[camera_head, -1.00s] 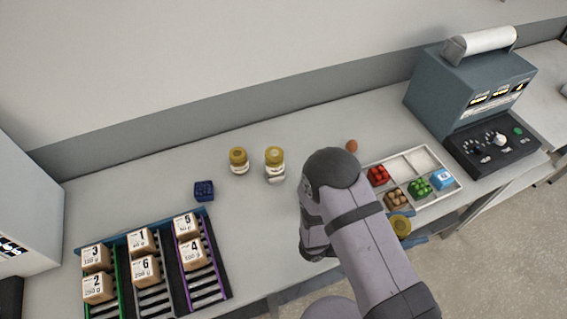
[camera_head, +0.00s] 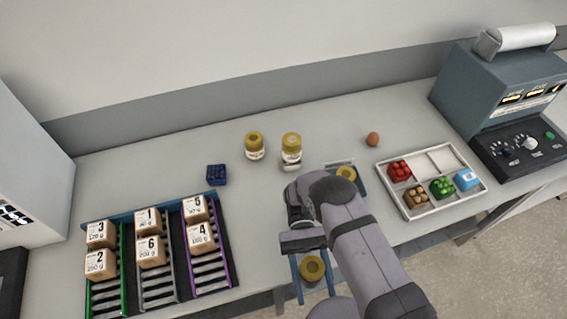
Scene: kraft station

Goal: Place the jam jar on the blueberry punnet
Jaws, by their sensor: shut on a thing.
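The blueberry punnet (camera_head: 217,175) is a small dark-blue box on the table, left of the standing jars and behind the box rack. My gripper (camera_head: 312,276) is at the front of the table, right of and nearer than the punnet. Its blue fingers are shut on a jar with a yellow lid (camera_head: 312,267), which I take as the jam jar. I see this jar from above; its label and lower body are hidden. The gripper and jar are well apart from the punnet.
Two yellow-lidded jars (camera_head: 254,146) (camera_head: 291,150) stand behind; another yellow-lidded jar (camera_head: 346,174) is partly behind my arm. A rack (camera_head: 130,218) holds several numbered boxes. An egg (camera_head: 373,139), a compartment tray (camera_head: 411,211) with produce and a grey-blue machine (camera_head: 485,85) are right.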

